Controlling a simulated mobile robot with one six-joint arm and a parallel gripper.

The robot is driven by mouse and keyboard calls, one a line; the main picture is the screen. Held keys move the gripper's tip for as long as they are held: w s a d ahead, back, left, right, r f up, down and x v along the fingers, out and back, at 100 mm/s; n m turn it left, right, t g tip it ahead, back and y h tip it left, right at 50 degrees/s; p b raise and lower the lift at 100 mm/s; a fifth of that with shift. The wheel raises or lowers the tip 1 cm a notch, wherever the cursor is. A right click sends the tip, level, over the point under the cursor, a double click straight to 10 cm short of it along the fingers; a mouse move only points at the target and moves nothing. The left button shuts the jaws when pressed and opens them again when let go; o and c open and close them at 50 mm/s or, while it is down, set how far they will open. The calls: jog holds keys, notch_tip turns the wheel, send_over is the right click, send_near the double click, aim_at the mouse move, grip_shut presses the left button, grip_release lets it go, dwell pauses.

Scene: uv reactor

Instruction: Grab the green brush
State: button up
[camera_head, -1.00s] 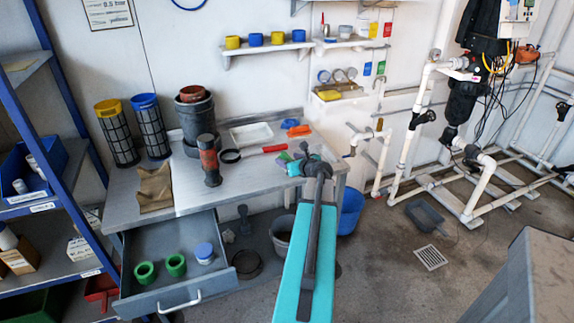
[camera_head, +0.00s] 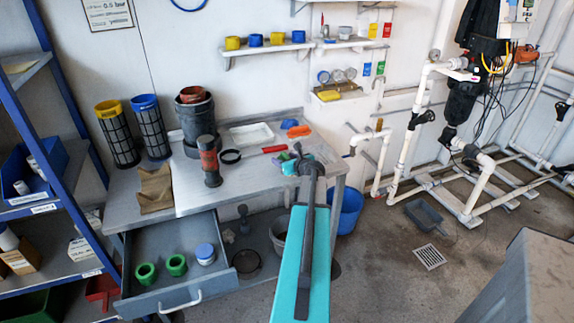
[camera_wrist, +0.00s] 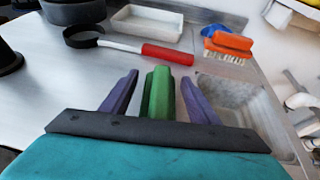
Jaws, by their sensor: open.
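The green brush (camera_wrist: 157,95) stands out as a green shape between the two purple fingers of my gripper (camera_wrist: 158,77) in the wrist view. My gripper is open, with one finger on each side of the green shape and a gap visible on both sides. The brush's lower part is hidden behind the dark gripper base. In the head view my gripper (camera_head: 300,152) is over the right part of the metal workbench (camera_head: 240,190), and the brush is hard to tell apart from the fingers there.
An orange brush (camera_wrist: 232,42) with pale bristles and a blue item (camera_wrist: 213,31) lie behind, to the right. A red-handled magnifier-like tool (camera_wrist: 168,54) and a white tray (camera_wrist: 147,24) lie behind. A small sink (camera_wrist: 235,95) is at right. An open drawer (camera_head: 180,298) juts out below the bench.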

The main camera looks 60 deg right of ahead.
aim_at(284, 152)
jog(key=shift+w+d+f, duration=0.2)
jog(key=shift+w+d, duration=0.05)
jog(key=shift+w, duration=0.2)
jog(key=shift+c, duration=0.2)
jog(key=c, duration=1.1)
jog(key=shift+r, duration=0.2)
jog(key=shift+r, duration=0.9)
jog(key=shift+s+a+r+b, duration=0.1)
jog(key=shift+s+r+b, duration=0.2)
jog(key=shift+s+r, duration=0.35)
jog(key=s, duration=0.5)
jog(key=s+r+b, duration=0.1)
jog(key=s, duration=0.3)
jog(key=s+b, duration=0.1)
jog(key=s, duration=0.4)
jog(key=shift+s+a+r, duration=0.3)
jog(key=shift+s+a, duration=0.05)
jog(key=shift+a, duration=0.05)
